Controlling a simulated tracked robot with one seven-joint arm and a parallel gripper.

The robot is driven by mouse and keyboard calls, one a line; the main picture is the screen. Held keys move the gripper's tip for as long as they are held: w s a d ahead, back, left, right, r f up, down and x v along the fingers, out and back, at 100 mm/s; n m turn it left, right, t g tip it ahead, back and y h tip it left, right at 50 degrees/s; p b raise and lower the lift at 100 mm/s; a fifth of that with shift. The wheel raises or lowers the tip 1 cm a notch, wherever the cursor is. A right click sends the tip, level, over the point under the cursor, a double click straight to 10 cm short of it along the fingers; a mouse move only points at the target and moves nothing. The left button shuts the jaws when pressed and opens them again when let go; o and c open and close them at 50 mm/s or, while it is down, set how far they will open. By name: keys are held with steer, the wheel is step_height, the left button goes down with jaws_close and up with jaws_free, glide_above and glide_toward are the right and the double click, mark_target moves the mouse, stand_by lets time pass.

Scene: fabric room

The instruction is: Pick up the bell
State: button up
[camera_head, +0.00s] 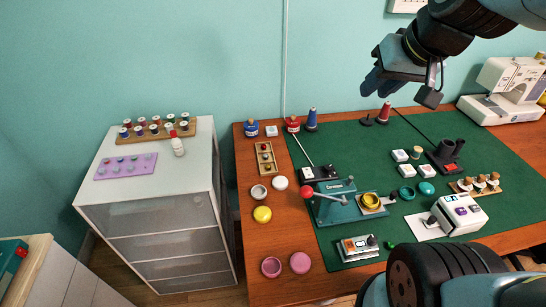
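I cannot make out a clear bell in this view. A small dark cone-shaped thing (368,120) stands at the back of the green mat, left of a red thread cone; it is too small to tell whether it is the bell. My gripper (376,84) hangs at the upper right, in front of the teal wall and above the back of the table. Its dark blue fingers point down and left and touch nothing that I can see. The gap between them is not clear.
A green mat (330,144) on the wooden table holds a teal press (338,204), small jars and devices. A sewing machine (511,82) stands at the back right.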

steer(key=w+a+f+n+y, duration=0.2)
steer(key=w+a+f+y, duration=0.1)
steer(key=w+a, duration=0.65)
steer(key=m+h, duration=0.1)
steer(key=h, duration=0.1)
glide_above(268, 165)
steer(key=s+d, duration=0.2)
steer(key=d, duration=0.1)
step_height(268, 165, down, 13)
steer(key=shift+w+a+f+g+h, duration=0.3)
steer(key=shift+a+f+h, duration=0.15)
steer(key=shift+f, duration=3.25)
steer(key=shift+w+a+f+g+h, duration=0.15)
steer(key=shift+a+f+g+h, duration=0.3)
steer(key=shift+f, duration=3.2)
steer(key=shift+w+a+f+g+h, duration=0.15)
steer(key=shift+w+a+f+h, duration=0.25)
steer(key=shift+f, duration=3.3)
steer(key=shift+s+a, duration=0.1)
steer(key=shift+s, duration=0.05)
steer(key=shift+c, duration=0.3)
jaws_close()
